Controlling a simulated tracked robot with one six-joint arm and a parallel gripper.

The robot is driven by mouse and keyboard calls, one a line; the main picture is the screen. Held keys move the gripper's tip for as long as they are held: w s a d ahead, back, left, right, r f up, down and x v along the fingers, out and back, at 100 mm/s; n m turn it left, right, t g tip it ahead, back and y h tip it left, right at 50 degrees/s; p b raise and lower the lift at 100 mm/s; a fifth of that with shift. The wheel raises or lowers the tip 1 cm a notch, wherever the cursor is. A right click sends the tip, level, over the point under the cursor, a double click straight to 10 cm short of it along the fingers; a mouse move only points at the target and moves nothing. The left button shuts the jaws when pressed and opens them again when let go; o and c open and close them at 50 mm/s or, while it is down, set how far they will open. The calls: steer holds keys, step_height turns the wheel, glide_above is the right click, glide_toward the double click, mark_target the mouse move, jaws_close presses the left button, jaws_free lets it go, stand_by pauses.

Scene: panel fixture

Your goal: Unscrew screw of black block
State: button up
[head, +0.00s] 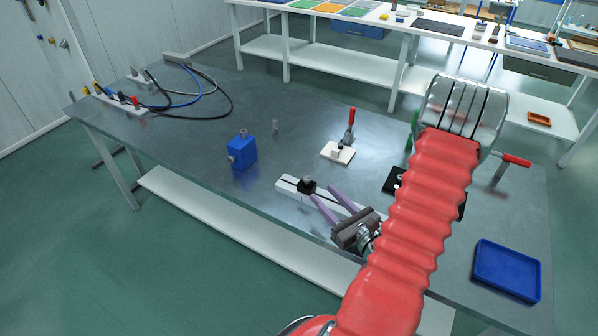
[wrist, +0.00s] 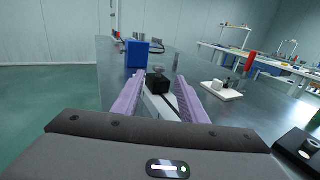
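The black block (head: 306,185) sits on a white rail-like base (head: 287,187) near the front edge of the table. It also shows in the wrist view (wrist: 158,84), where a small dark bump on its top may be the screw; details are too small to tell. My gripper (head: 322,193) has two purple fingers spread apart, pointing at the block from its right in the head view. In the wrist view the fingertips (wrist: 159,76) lie left and right of the block, with gaps on both sides. Nothing is held. Whether the tips reach the block's depth is unclear.
A blue block (head: 242,153) and a small metal piece (head: 275,127) stand to the left. A red-handled clamp on a white plate (head: 338,153) stands behind. A blue tray (head: 506,270) is at the right; cables (head: 195,82) lie far left. My arm hides part of the right side.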

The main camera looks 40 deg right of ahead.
mark_target(307, 180)
steer(key=shift+w+d, duration=0.25)
steer(key=shift+w, duration=2)
steer(key=shift+w+d, duration=0.25)
steer(key=shift+w, duration=1.95)
steer(key=shift+w+d, duration=0.25)
steer(key=shift+w, duration=2)
steer(key=shift+c, duration=0.4)
steer(key=c, duration=0.9)
steer(key=shift+a, duration=0.3)
jaws_close()
steer(key=shift+d, duration=0.2)
